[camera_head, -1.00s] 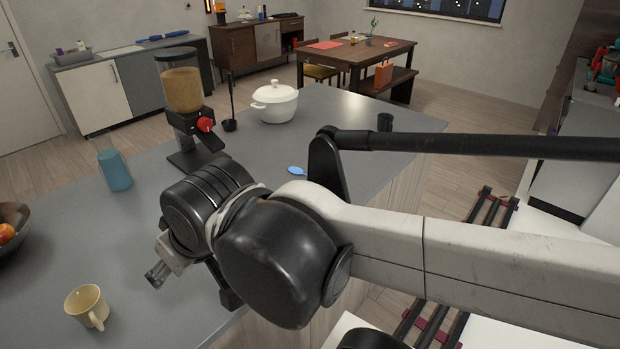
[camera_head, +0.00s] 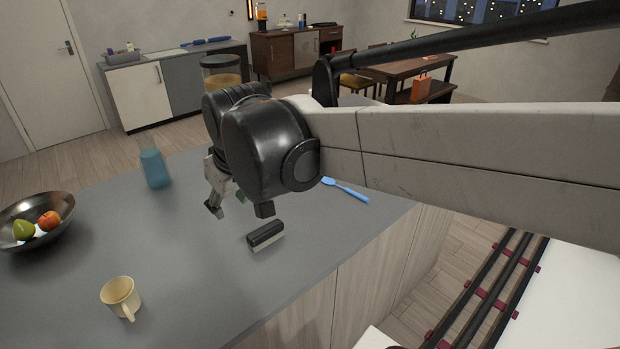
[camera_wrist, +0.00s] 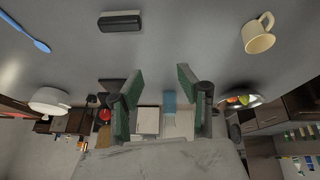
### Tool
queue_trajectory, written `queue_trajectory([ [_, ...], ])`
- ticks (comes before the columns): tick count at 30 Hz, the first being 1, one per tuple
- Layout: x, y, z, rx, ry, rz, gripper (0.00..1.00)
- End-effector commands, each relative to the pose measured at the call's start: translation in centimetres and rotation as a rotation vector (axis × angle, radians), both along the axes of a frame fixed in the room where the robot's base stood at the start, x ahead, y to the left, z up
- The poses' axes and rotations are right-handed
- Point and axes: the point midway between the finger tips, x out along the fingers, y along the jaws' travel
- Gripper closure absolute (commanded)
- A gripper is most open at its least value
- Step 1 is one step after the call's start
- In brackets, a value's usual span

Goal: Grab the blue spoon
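The blue spoon (camera_head: 346,189) lies on the grey counter (camera_head: 190,290) near its right edge, to the right of my gripper and partly beside my arm. In the wrist view the spoon (camera_wrist: 24,30) is at the upper left corner, well away from the fingers. My gripper (camera_head: 228,206) is above the counter, left of the spoon. In the wrist view its two green-padded fingers (camera_wrist: 160,100) stand wide apart with nothing held between them.
A black-topped brush-like block (camera_head: 265,236) lies on the counter below my gripper. A white pot (camera_wrist: 48,101) shows in the wrist view.

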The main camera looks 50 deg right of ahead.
Motion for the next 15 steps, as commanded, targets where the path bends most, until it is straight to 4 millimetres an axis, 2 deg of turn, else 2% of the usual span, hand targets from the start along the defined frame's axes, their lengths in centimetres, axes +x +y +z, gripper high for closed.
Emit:
queue_trajectory([
  [1,0.9,-1.6,0.5,-0.007,0.020,-0.010,0.64],
  [6,3.3,-6.9,0.9,-0.023,0.094,-0.019,0.64],
  [11,5.0,-12.3,0.8,-0.028,0.163,-0.024,0.64],
  [15,6.0,-17.5,0.3,-0.022,0.222,-0.028,0.64],
])
